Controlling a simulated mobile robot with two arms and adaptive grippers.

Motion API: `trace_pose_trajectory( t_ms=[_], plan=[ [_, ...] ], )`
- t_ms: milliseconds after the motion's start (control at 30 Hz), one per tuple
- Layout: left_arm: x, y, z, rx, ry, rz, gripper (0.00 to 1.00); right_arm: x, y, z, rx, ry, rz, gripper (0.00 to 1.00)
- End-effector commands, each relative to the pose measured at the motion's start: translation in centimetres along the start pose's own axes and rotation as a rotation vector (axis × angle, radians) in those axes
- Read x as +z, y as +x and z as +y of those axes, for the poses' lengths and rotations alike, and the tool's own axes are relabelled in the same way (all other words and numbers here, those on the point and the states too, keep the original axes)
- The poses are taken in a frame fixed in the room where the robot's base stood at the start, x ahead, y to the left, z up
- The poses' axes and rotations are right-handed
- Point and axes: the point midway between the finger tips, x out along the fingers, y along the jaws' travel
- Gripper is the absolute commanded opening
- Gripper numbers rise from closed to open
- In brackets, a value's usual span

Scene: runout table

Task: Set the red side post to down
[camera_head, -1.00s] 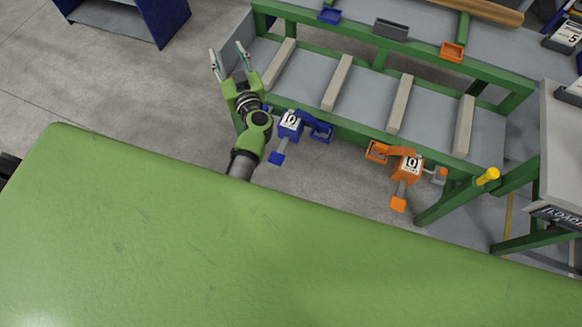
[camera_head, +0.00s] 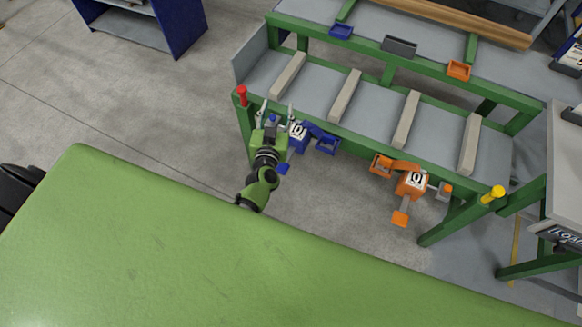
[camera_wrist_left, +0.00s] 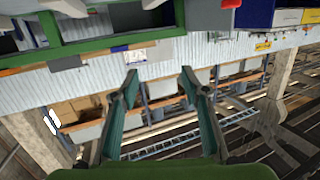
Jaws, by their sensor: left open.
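The red side post (camera_head: 242,96) stands at the left front corner of the runout table, a short red cap rising above the green frame. It looks upright. My left gripper (camera_head: 276,109) is to the right of the post, in front of the table's front rail, and apart from the post. Its two fingers are spread with nothing between them; the left wrist view shows them open too (camera_wrist_left: 160,77). A small red thing (camera_wrist_left: 231,3) is cut off at the top of that view; I cannot tell what it is. My right gripper is not in view.
A blue counter unit (camera_head: 299,132) hangs on the front rail, partly hidden by my left gripper. An orange unit (camera_head: 412,183) and a yellow-topped post (camera_head: 493,194) are farther right. My green body surface fills the foreground.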

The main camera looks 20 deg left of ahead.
Motion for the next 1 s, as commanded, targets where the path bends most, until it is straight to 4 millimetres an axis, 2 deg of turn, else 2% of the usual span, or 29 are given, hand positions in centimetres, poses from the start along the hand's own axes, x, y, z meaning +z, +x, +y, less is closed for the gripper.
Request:
trace_pose_trajectory(
  t_ms=[33, 300, 700, 1000],
  plan=[
    [1.1, -0.3, 0.4, 0.022, 0.006, -0.016, 0.42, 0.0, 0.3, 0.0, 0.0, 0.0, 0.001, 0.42],
    [5.7, -2.0, 2.8, 0.137, 0.023, -0.106, 0.42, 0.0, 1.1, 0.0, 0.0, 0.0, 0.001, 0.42],
    [12.5, -5.3, 5.1, 0.267, 0.05, -0.255, 0.42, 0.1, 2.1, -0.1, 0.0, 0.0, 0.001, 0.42],
    [16.1, -7.4, 5.9, 0.323, 0.065, -0.344, 0.42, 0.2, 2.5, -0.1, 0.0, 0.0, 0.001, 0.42]
  ],
)
